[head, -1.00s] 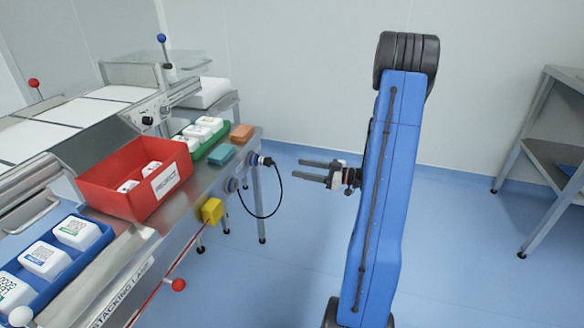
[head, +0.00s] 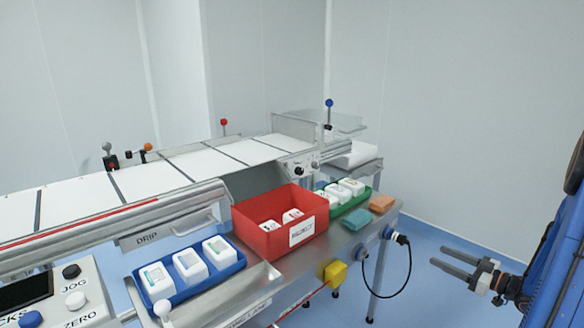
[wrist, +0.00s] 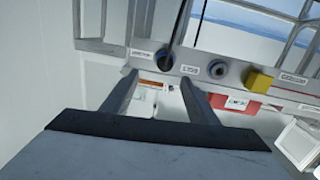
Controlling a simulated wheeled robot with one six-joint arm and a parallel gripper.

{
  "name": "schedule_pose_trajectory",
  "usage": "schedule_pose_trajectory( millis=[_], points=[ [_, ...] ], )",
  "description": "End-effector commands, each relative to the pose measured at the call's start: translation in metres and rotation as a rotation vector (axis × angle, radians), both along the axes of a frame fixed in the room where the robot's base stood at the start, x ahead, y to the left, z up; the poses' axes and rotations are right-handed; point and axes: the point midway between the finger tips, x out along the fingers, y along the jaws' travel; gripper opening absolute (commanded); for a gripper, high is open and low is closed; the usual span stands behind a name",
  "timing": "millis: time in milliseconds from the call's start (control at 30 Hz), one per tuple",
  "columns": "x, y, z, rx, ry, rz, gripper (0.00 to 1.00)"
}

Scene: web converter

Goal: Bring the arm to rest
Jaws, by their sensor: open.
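My gripper (head: 460,266) is at the right of the head view, out past the right end of the machine's bench. Its two dark fingers point left, are apart and hold nothing. My blue arm is partly cut off by the right edge. In the wrist view the two fingers (wrist: 158,98) are spread with an empty gap between them. Beyond them is the bench front with a black plug, a round socket and a yellow box (wrist: 258,82).
The bench holds a blue tray (head: 208,287) of white packs, a red bin (head: 262,243), a green tray (head: 366,195) of white packs, and teal (head: 356,218) and orange (head: 381,203) blocks. A black cable (head: 409,275) loops near the gripper. Floor right of the bench is clear.

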Motion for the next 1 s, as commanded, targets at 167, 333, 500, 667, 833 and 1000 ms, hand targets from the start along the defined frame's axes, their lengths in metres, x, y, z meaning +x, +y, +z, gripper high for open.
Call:
schedule_pose_trajectory(
  millis=[167,333,500,667,833,1000],
  points=[
    [0.034,0.011,0.022,-0.163,0.042,-0.110,0.54],
    [0.057,0.016,0.047,-0.303,0.090,-0.240,0.54],
    [0.067,0.022,0.075,-0.409,0.141,-0.373,0.54],
    [0.063,0.031,0.103,-0.478,0.194,-0.492,0.54],
    [0.045,0.043,0.129,-0.517,0.264,-0.609,0.54],
    [0.016,0.061,0.150,-0.526,0.346,-0.707,0.54]
  ],
)
